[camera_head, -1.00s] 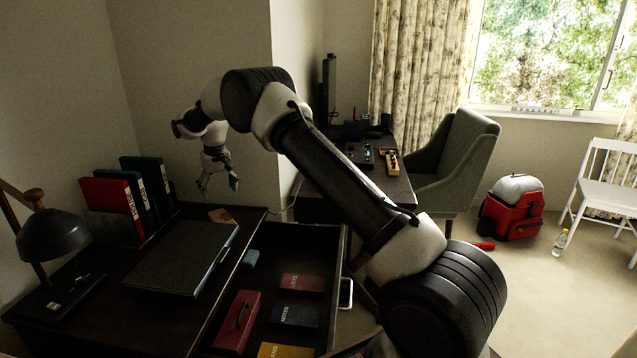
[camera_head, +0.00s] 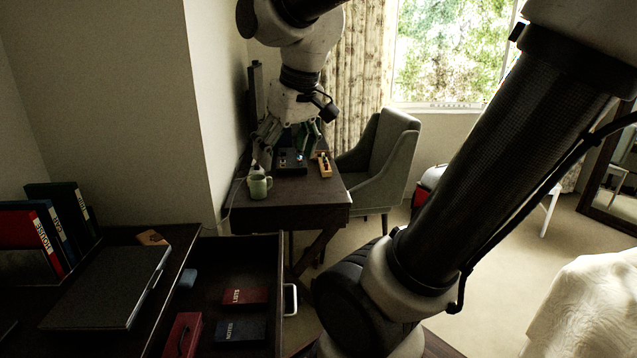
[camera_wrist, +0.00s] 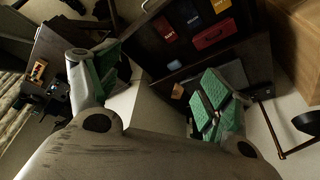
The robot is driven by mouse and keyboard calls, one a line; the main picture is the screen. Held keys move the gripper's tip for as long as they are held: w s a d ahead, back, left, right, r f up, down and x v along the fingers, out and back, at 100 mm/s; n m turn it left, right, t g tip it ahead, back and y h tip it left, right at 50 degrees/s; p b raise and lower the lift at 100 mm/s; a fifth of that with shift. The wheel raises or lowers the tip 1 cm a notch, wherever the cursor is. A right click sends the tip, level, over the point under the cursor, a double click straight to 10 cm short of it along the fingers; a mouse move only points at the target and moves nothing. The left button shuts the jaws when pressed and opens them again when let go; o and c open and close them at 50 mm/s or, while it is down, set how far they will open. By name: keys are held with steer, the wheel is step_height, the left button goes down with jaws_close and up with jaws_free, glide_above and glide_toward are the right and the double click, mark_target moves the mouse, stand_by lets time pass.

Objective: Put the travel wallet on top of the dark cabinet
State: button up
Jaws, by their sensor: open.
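The dark cabinet (camera_head: 180,246) stands at the lower left with its drawer pulled open. It also shows in the wrist view (camera_wrist: 252,58). I cannot pick out the travel wallet with certainty. A small flat tan-brown piece (camera_head: 152,237) lies on the cabinet top behind the laptop, and its kind is unclear. My gripper (camera_head: 288,135) is open and appears empty, raised and seen in front of the far desk. Its green-padded fingers are wide apart in the wrist view (camera_wrist: 152,88), with the floor and the cabinet's edge beyond them.
A closed laptop (camera_head: 105,288) and several binders (camera_head: 42,232) occupy the cabinet top. The open drawer (camera_head: 262,258) holds a red LISTS book (camera_head: 246,296), a blue NOTES book (camera_head: 240,330) and a red case (camera_head: 183,335). The desk (camera_head: 300,197) bears a mug (camera_head: 259,187); a grey chair (camera_head: 384,155) stands beside it.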

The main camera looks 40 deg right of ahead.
steer(key=s+d+f, duration=0.1)
steer(key=s+f, duration=0.3)
steer(key=s, duration=0.4)
steer(key=shift+s+f, duration=0.15)
steer(key=shift+s, duration=0.2)
